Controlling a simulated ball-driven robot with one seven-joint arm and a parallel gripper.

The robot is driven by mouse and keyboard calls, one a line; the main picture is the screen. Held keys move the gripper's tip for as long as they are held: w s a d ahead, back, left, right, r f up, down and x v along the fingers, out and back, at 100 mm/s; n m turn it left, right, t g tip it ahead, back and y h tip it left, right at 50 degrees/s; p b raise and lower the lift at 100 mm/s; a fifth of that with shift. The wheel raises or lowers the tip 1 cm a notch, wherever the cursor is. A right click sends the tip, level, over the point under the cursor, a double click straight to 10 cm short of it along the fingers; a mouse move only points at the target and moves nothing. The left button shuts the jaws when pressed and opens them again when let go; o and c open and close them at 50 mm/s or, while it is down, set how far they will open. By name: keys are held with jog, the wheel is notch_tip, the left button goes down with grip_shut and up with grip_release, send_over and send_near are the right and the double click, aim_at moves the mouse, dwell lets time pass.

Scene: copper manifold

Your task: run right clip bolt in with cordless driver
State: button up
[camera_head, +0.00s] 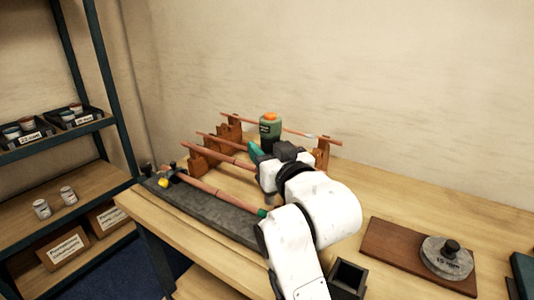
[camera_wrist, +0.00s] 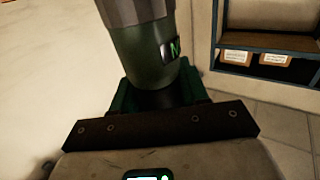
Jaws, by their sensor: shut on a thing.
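My gripper (camera_head: 262,150) is over the middle of the bench, its fingers partly hidden by my wrist. In the wrist view its green fingers (camera_wrist: 162,95) are shut on a green cylindrical body with a grey collar, seemingly the cordless driver (camera_wrist: 145,50). In the head view a green body with an orange top, likely the same driver (camera_head: 270,128), stands up just beyond my wrist. Its working end cannot be made out. A copper pipe lies along a dark grey slab (camera_head: 205,207). The right clip and its bolt cannot be made out; my arm covers the slab's right end.
Copper pipes rest on wooden stands (camera_head: 200,160) behind the slab. A dark open box (camera_head: 347,278) stands right of my arm. A brown board (camera_head: 400,255) carries a round grey weight (camera_head: 447,258). Shelves (camera_head: 60,180) stand at left. Bench between box and stands is clear.

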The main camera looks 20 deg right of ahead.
jog(key=shift+f+b, duration=2.35)
jog(key=shift+f, duration=0.25)
jog(key=shift+f+p, duration=0.45)
jog(key=shift+f, duration=0.4)
dwell(2.4)
jog(key=shift+r, duration=0.1)
